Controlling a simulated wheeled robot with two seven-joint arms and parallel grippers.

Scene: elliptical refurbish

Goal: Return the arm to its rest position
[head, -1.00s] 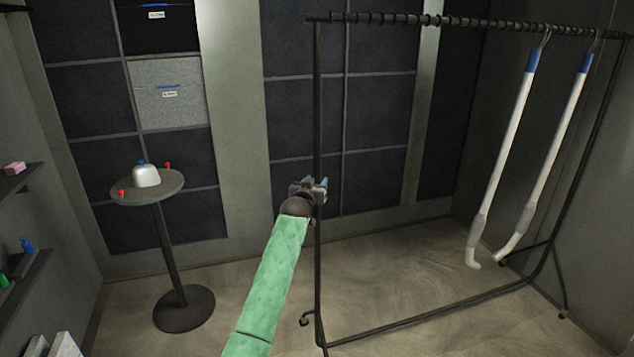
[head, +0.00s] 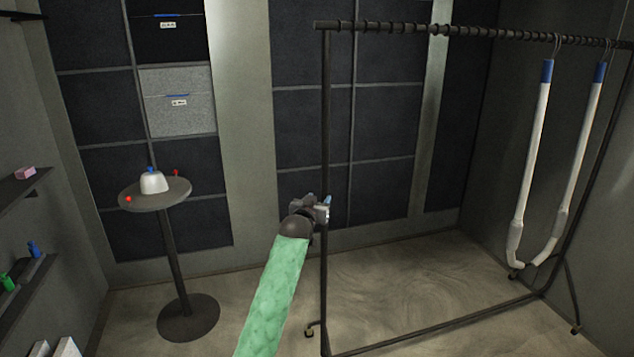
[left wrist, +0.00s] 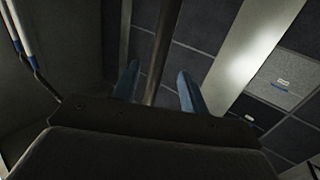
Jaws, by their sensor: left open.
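My left arm (head: 272,298), in a green sleeve, reaches up from the bottom of the head view. Its gripper (head: 326,207) is beside the left upright of the black clothes rack (head: 326,120). In the left wrist view the two blue fingers (left wrist: 157,88) are apart, with the dark rack post (left wrist: 160,55) showing between or beyond them. I cannot tell whether the post lies between the fingers or behind them. Nothing is held. My right gripper is in neither view.
Two white tubes with blue tops (head: 531,160) hang at the rack's right. A round table (head: 160,203) with a white blue-topped object (head: 153,182) and red knobs stands left. Shelves (head: 25,285) with small items line the left wall. Floor between table and rack is clear.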

